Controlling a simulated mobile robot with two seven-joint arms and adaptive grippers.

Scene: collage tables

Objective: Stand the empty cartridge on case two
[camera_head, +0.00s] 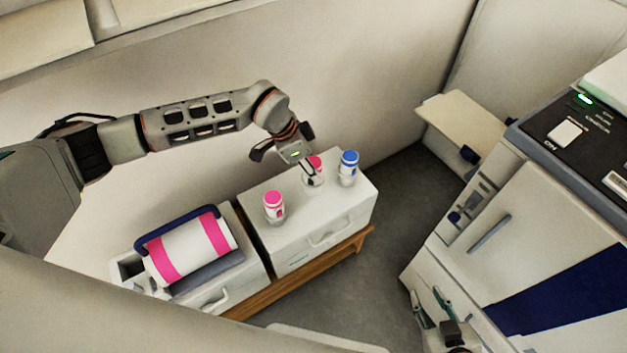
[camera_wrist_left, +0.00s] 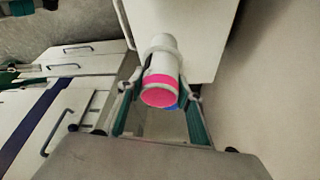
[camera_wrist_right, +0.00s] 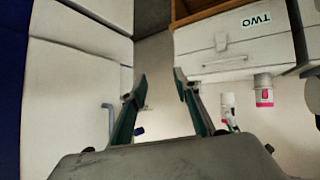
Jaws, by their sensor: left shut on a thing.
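My left gripper (camera_head: 309,170) is shut on a pink-capped, pale cartridge (camera_head: 314,178). It holds the cartridge upright over the top of the right-hand white case (camera_head: 325,216); I cannot tell whether its base touches. The left wrist view shows the cartridge (camera_wrist_left: 160,78) between the fingers (camera_wrist_left: 160,93). The right wrist view shows the case front with its TWO label (camera_wrist_right: 256,19). A second pink-capped cartridge (camera_head: 274,208) and a blue-capped one (camera_head: 348,169) stand on this case. The frames do not show which is empty. My right gripper (camera_head: 432,303) is open and empty, away from the case.
A left-hand case (camera_head: 217,292) carries a white roll with pink bands (camera_head: 190,249) and a dark blue bar. Both cases stand on a wooden bench (camera_head: 350,247) against the wall. A large white machine (camera_head: 520,225) stands right, with floor (camera_head: 385,215) between.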

